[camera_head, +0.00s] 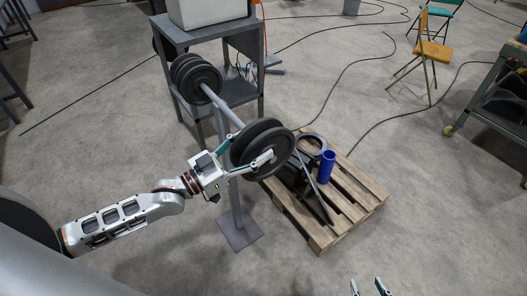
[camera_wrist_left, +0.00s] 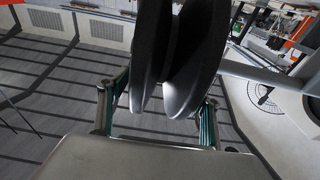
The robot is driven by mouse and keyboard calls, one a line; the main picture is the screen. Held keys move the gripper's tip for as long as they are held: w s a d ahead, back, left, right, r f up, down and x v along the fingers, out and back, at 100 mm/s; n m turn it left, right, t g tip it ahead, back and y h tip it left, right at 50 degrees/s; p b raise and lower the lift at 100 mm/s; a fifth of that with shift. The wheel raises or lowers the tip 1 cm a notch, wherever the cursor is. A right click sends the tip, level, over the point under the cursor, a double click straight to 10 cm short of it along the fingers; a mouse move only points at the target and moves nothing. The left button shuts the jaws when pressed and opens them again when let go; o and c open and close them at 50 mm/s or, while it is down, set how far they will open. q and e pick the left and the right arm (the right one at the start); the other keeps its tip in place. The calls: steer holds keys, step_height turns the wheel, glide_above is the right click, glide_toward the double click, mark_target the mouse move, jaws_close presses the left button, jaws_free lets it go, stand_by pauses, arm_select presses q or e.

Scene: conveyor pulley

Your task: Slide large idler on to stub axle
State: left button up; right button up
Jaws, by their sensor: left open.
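The large idler (camera_head: 268,150) is a dark double-flanged wheel at the near end of a grey stub axle (camera_head: 222,107). The axle runs out from pulleys on a grey stand. How far the idler sits on the axle is hidden. My left gripper (camera_head: 250,150) is open, with its fingers on either side of the idler. In the left wrist view, the idler's two flanges (camera_wrist_left: 180,55) hang between the two fingers (camera_wrist_left: 158,118). My right gripper (camera_head: 369,287) shows only its two fingertips at the bottom edge, apart, with nothing between them.
A grey stand (camera_head: 214,40) holds dark pulleys (camera_head: 195,76) at the axle's far end. A wooden pallet (camera_head: 355,200) with a blue cylinder (camera_head: 326,166) and a dark ring-topped part (camera_head: 312,144) is right of the idler. A post with a square foot (camera_head: 240,230) stands below.

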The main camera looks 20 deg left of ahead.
mark_target(263, 138)
arm_select(q)
steer(key=x, duration=0.3)
steer(key=shift+w+d+b, duration=0.1)
steer(key=shift+w+b, duration=0.05)
steer(key=shift+b, duration=0.15)
jaws_close()
steer(key=shift+r, duration=0.25)
